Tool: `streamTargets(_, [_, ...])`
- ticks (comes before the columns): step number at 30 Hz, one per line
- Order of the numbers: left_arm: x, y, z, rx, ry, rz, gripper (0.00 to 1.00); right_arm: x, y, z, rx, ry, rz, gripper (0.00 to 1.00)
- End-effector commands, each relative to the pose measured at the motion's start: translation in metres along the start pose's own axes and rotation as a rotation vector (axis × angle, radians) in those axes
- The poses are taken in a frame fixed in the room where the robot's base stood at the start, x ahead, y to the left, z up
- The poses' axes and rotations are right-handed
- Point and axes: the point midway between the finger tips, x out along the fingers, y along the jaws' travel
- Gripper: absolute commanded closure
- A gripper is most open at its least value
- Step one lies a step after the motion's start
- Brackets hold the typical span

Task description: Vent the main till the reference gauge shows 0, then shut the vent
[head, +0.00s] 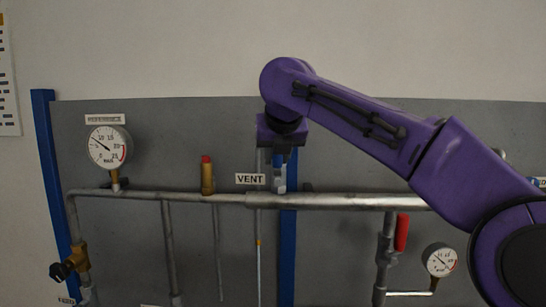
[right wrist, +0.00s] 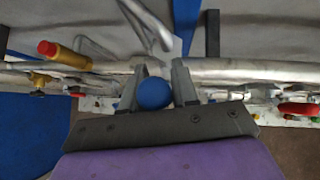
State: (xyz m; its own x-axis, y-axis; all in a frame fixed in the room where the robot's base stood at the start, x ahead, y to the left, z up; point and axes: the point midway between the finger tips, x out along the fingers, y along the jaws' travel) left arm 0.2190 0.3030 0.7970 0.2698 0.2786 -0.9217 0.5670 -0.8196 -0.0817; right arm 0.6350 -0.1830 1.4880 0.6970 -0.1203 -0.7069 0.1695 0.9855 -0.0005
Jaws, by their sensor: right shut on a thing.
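The reference gauge (head: 107,147) is a round white dial with a brass stem, upper left on the main pipe (head: 340,201). Its needle points to the upper left, above the 0 mark; the exact value is too small to read. The VENT label (head: 250,179) is just left of my right gripper (head: 279,186), which points down at the pipe. In the right wrist view a round blue vent knob (right wrist: 154,94) sits between the two grey fingers, and the gripper is shut on it. The vent's body is mostly hidden. My left gripper is out of view.
A brass fitting with a red cap (head: 207,175) stands on the pipe left of the vent. A red handle (head: 401,232) and a second gauge (head: 440,260) are at the lower right. A brass valve with a dark knob (head: 70,264) is at the lower left.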

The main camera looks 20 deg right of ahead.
Motion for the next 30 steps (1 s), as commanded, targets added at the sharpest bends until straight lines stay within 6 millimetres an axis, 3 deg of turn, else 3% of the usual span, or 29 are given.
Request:
streamTargets(14, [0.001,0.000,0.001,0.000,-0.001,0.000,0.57,-0.001,0.007,-0.004,-0.023,0.006,-0.007,1.00])
streamTargets(15, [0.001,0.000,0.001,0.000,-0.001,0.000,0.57,-0.001,0.007,-0.004,-0.023,0.006,-0.007,0.68])
streamTargets(17, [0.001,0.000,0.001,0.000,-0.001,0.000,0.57,-0.001,0.007,-0.004,-0.023,0.006,-0.007,0.50])
streamTargets(26, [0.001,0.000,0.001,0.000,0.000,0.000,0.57,-0.004,0.005,-0.003,-0.018,0.004,-0.007,0.50])
streamTargets(30, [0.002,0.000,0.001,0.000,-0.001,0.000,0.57,-0.025,0.006,-0.002,-0.016,0.001,-0.006,0.50])
